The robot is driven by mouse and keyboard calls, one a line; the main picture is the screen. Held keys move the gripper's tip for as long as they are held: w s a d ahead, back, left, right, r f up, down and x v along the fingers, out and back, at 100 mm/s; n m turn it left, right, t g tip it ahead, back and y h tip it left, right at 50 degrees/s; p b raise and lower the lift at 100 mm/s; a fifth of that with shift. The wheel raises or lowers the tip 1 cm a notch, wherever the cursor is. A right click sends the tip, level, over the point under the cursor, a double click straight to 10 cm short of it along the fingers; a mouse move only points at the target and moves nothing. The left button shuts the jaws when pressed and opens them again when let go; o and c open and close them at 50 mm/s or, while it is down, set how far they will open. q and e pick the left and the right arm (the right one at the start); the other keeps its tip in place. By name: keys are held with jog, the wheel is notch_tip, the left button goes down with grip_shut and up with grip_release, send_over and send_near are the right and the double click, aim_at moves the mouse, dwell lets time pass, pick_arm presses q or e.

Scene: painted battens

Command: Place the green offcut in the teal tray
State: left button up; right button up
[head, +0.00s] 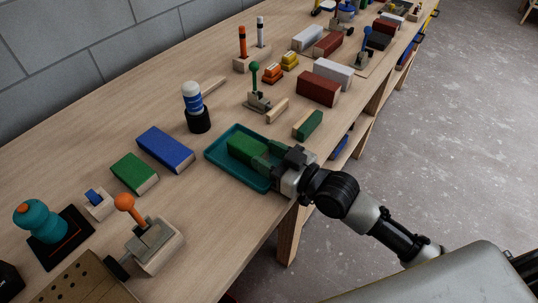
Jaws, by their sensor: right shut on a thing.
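The teal tray (214,157) lies near the front edge of the bench in the head view. A green offcut (243,148) is within the tray's outline, towards its back side. I cannot tell whether it touches the tray floor. My right gripper (264,157) reaches over the tray's right side and is shut on the green offcut. The gripper hides the offcut's right end and part of the tray's rim. My left gripper is not in view.
Another green block (134,173) and a blue block (166,149) lie left of the tray. A smaller green piece (308,125) lies behind the gripper. A blue-and-white bottle with a black base (196,110) stands behind the tray. Bare bench shows in front of the tray.

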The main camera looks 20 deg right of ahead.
jog(key=shift+f, duration=0.15)
jog(key=o, duration=1)
jog(key=shift+c, duration=0.2)
jog(key=shift+r, duration=0.2)
jog(key=v, duration=1.2)
jog(key=shift+b, duration=0.45)
jog(key=shift+d, duration=0.1)
